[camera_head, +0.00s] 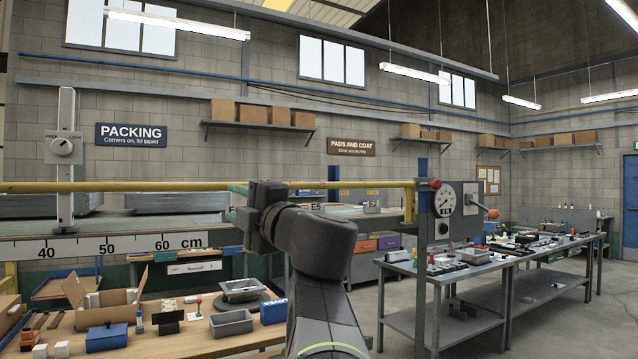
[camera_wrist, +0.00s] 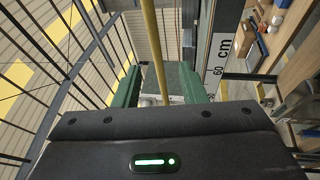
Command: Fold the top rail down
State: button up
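The top rail (camera_head: 140,187) is a thin yellow bar lying level across the left and middle of the head view. Its right end meets a grey post (camera_head: 422,225) with a dial and a red knob. My gripper (camera_head: 238,188) is at the rail, in front of its middle part, and hides a short stretch of it. In the wrist view, the rail (camera_wrist: 153,45) runs between the two green fingers of my gripper (camera_wrist: 162,85), with a gap on each side. The fingers are open and do not visibly press on the rail.
A grey beam with a centimetre scale (camera_head: 120,244) runs below the rail. A wooden bench (camera_head: 170,340) with boxes and trays stands at the lower left. Grey metal tables (camera_head: 470,285) with small parts stand at right. Floor shows between bench and tables.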

aim_at(198, 188)
jog(key=shift+n+g+y, duration=0.4)
jog(key=shift+n+g, duration=0.3)
jog(key=x, duration=0.5)
jog(key=p+x, duration=0.1)
jog(key=x, duration=0.3)
jog(key=s+r+p+x, duration=0.1)
jog(key=x, duration=0.4)
jog(key=shift+w+a, duration=0.25)
jog(key=shift+a, duration=0.25)
grip_shut()
